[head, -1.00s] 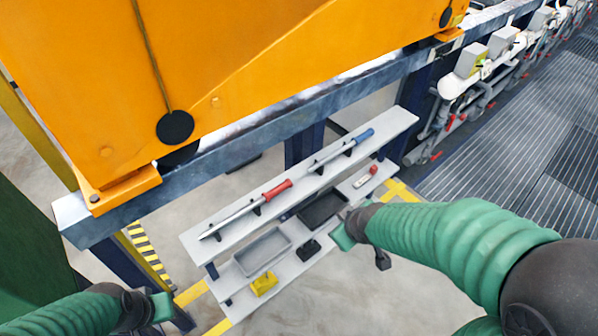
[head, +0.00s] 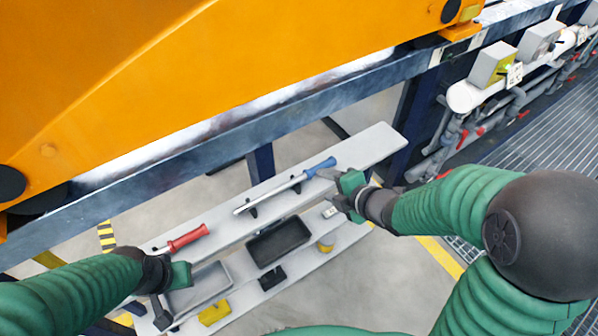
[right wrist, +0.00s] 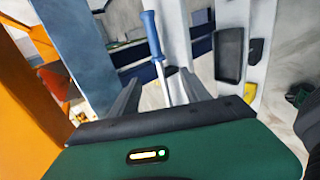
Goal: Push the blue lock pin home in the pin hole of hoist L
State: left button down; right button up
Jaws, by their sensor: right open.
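A rod with a blue handle, the likely blue lock pin (head: 319,167), lies on holders on the upper shelf in the head view. My right gripper (head: 331,188) is open beside its handle end. In the right wrist view the blue handle (right wrist: 153,36) and its metal shaft appear between the two spread fingers of the right gripper (right wrist: 158,85), with no visible grip. My left gripper (head: 160,308) is at the lower left, by the shelf's near end; its jaw opening is unclear. A large orange body (head: 110,90), possibly a hoist, fills the upper left. I cannot make out a pin hole.
A red-handled rod (head: 187,238) lies on the same upper shelf (head: 370,147). The lower shelf holds a black tray (head: 278,242), a grey tray (head: 205,287), a yellow block (head: 214,312) and a black block (head: 272,278). A steel beam (head: 235,145) runs behind.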

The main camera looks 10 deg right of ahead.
aim_at(305, 177)
jog(key=x, duration=0.3)
jog(key=a+b+x, duration=0.1)
jog(key=x, duration=0.3)
jog(key=shift+s+b, duration=0.15)
jog(key=shift+b, duration=0.15)
jog(key=x, duration=0.2)
jog(key=b+x, duration=0.1)
jog(key=shift+w+d+f, duration=0.2)
jog(key=shift+w, duration=0.05)
jog(key=shift+w+f, duration=0.1)
jog(key=shift+w, duration=0.15)
jog(key=shift+a, duration=0.3)
jog(key=c, duration=0.5)
pick_arm(q)
jog(key=f, duration=0.2)
jog(key=a+f, duration=0.1)
jog(key=shift+f, duration=0.35)
pick_arm(e)
grip_shut()
